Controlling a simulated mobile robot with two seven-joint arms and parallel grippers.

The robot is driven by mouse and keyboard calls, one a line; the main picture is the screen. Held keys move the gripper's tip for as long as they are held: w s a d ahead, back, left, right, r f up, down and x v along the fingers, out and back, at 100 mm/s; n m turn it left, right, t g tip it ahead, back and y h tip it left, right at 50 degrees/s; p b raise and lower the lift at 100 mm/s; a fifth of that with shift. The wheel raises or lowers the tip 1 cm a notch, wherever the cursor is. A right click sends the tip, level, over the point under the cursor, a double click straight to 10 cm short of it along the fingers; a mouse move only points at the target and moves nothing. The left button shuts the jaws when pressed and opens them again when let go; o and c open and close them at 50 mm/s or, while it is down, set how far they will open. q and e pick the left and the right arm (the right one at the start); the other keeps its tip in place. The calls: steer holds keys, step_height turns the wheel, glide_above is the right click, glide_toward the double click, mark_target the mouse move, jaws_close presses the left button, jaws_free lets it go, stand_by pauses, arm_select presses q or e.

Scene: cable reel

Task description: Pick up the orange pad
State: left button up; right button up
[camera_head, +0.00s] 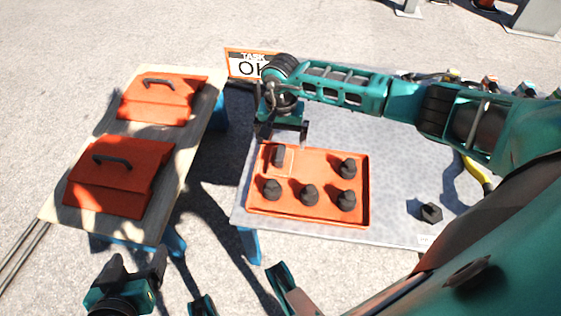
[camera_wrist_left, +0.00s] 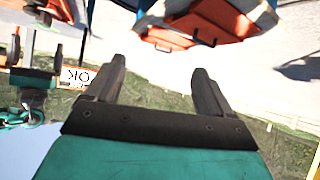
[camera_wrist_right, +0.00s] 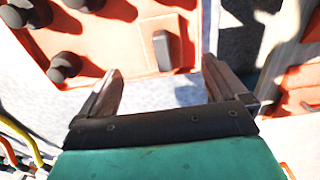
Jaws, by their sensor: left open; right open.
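An orange pad (camera_head: 287,170) with an upright black block handle (camera_head: 278,155) sits in the far left corner of an orange tray (camera_head: 363,190) on the grey table. In the right wrist view the pad (camera_wrist_right: 185,58) and its black handle (camera_wrist_right: 162,50) lie just ahead of the fingers. My right gripper (camera_head: 289,132) is open and empty, above and just behind the pad, not touching it. My left gripper (camera_head: 138,266) is open and empty at the bottom left, far from the pad.
Several black knobs (camera_head: 308,195) stand on the tray, and a loose one (camera_head: 430,212) lies on the grey table (camera_head: 395,230). Two orange lidded boxes (camera_head: 120,175) stand on a wooden table (camera_head: 150,232) at left. A sign (camera_head: 240,64) stands behind. A gap separates the tables.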

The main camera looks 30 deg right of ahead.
mark_target(281, 152)
steer(key=f+b, duration=0.1)
steer(key=f, duration=0.1)
steer(key=f+b, duration=0.1)
steer(key=f, duration=0.5)
steer(key=shift+w+f+b, duration=0.15)
steer(key=shift+w+b, duration=0.15)
steer(key=shift+b, duration=0.1)
steer(key=c, duration=1.2)
